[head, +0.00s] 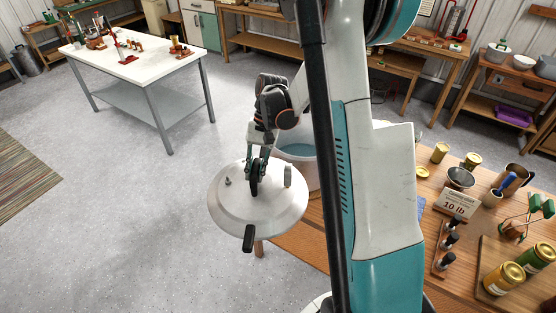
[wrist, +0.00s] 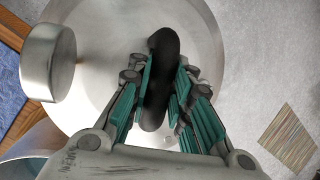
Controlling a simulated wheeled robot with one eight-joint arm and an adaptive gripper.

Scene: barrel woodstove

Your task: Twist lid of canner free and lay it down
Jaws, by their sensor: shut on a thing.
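The canner lid (head: 226,205) is a round pale metal disc with a black handle at its front edge and small fittings on top. In the head view it hangs in the air over the floor, left of the canner pot. My gripper (head: 256,178) is above the lid and shut on its black middle knob (wrist: 161,75). In the wrist view the gripper fingers (wrist: 160,95) press on both sides of the knob, and the lid (wrist: 110,20) spreads below. The canner pot (head: 300,170) stands open on the wooden bench, with a bluish inside, partly hidden by my arm.
The wooden bench (head: 300,246) holds jars, a "10 lb" sign (head: 455,203), a metal bowl and tools at right. A white table (head: 130,65) with small red items stands at back left, its front half bare. Grey floor is open between them. A striped rug (head: 25,175) lies at far left.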

